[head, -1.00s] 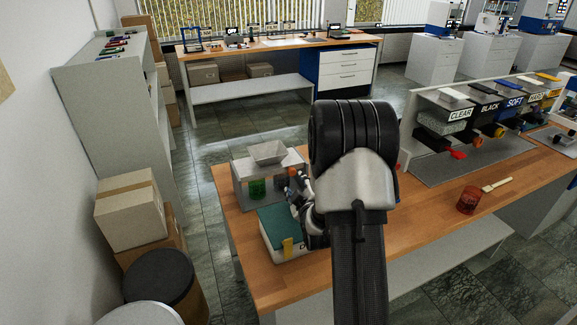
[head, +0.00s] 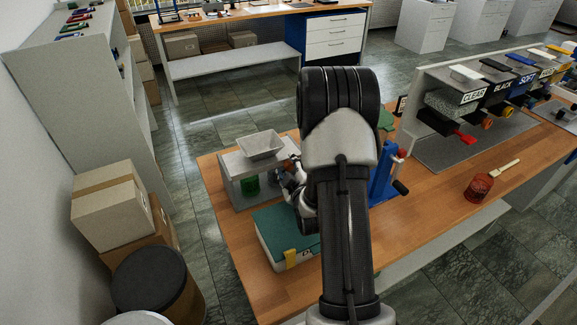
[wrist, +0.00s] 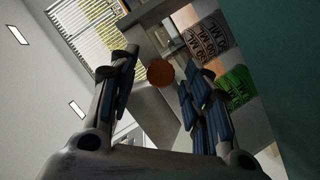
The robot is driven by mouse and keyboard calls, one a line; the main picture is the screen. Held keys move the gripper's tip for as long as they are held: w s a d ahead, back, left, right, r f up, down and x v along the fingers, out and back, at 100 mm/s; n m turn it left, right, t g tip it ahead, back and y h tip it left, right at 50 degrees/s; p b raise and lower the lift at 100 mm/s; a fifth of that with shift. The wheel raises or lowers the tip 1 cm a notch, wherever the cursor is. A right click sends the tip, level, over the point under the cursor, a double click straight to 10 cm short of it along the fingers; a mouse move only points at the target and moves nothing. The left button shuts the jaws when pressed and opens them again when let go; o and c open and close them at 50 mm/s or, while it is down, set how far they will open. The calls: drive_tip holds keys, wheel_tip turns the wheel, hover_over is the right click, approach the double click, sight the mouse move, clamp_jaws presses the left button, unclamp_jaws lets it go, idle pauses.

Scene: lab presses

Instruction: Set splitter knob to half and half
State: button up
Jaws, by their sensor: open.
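The splitter (head: 229,184) is a grey stand with a pale hopper (head: 261,145) on top, at the left end of the wooden bench. A green cup (head: 250,186) stands under it and also shows in the wrist view (wrist: 235,88), beside a clear cup marked 50 ML (wrist: 207,40). The round orange-brown knob (wrist: 160,73) lies in the gap between my fingers in the wrist view. My gripper (wrist: 158,80) is open, with a finger on each side of the knob and no clear contact. In the head view my gripper (head: 287,178) is at the splitter's right side, partly hidden by my arm.
A white box with a green lid (head: 285,229) and yellow latch sits just in front of the splitter. A blue press (head: 382,178) with a crank stands right of my arm. A red pot (head: 478,188) and brush are farther right, near a rack of labelled bins (head: 473,97).

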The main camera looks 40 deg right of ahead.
drive_tip(key=shift+c, duration=0.3)
clamp_jaws()
idle(0.5)
